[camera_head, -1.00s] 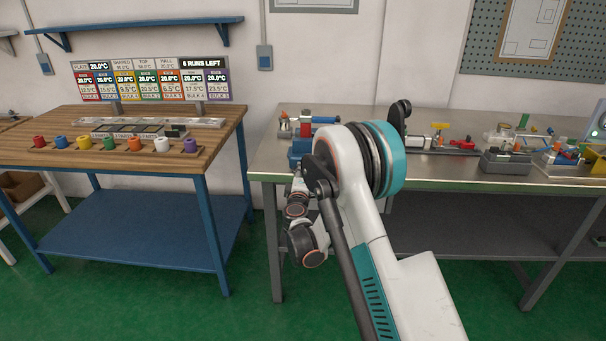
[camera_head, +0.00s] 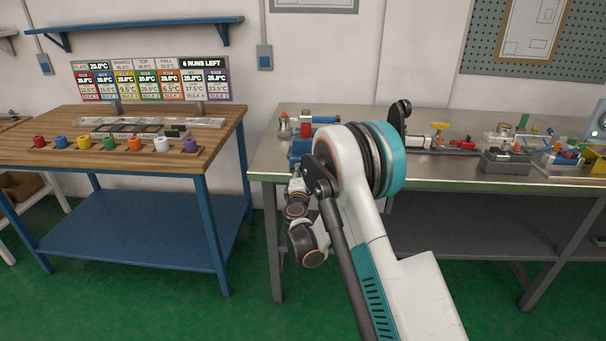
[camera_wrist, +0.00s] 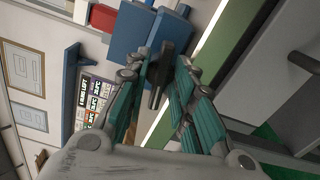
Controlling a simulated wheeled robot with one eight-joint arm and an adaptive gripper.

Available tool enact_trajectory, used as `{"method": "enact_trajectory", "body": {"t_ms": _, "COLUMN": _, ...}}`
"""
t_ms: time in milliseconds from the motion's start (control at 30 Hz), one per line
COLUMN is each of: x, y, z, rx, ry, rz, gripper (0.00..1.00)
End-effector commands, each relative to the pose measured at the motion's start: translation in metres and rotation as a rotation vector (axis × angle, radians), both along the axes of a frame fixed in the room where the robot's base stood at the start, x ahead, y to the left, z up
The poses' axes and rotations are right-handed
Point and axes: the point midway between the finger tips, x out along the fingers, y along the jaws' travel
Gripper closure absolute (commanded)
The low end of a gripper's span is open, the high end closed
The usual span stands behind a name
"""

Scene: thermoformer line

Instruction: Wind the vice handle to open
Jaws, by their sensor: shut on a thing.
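The blue vice (camera_head: 299,148) stands at the left front edge of the metal bench, partly hidden behind my arm. In the wrist view its blue body (camera_wrist: 133,28) fills the top middle, with the dark handle (camera_wrist: 155,95) in front of it. My gripper (camera_wrist: 162,72) is shut on the handle, its teal fingers on either side of the dark bar. In the head view my gripper (camera_head: 297,183) is small, in front of the vice and just off the bench edge. I cannot tell from here how wide the vice jaws stand.
The metal bench (camera_head: 270,160) carries a red and black device (camera_head: 440,143) and several fixtures at the right. A wooden table (camera_head: 60,160) with coloured pots stands at the left. Green floor lies open in the gap between the two.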

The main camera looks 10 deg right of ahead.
Motion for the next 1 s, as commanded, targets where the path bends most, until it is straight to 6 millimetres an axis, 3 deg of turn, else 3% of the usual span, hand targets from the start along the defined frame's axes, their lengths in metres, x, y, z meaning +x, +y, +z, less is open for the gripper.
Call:
{"method": "enact_trajectory", "body": {"t_ms": 333, "x": -0.0010, "y": 0.0004, "z": -0.0013, "rx": -0.217, "ry": 0.072, "rz": 0.000, "gripper": 1.00}}
{"method": "enact_trajectory", "body": {"t_ms": 700, "x": -0.0011, "y": 0.0004, "z": -0.0014, "rx": -0.260, "ry": 0.086, "rz": 0.000, "gripper": 1.00}}
{"method": "enact_trajectory", "body": {"t_ms": 733, "x": -0.0011, "y": 0.0004, "z": -0.0014, "rx": -0.274, "ry": 0.090, "rz": 0.000, "gripper": 0.75}}
{"method": "enact_trajectory", "body": {"t_ms": 833, "x": -0.0009, "y": 0.0004, "z": -0.0012, "rx": -0.271, "ry": 0.089, "rz": 0.000, "gripper": 0.53}}
{"method": "enact_trajectory", "body": {"t_ms": 1000, "x": -0.0006, "y": 0.0002, "z": -0.0007, "rx": -0.271, "ry": 0.088, "rz": 0.000, "gripper": 0.53}}
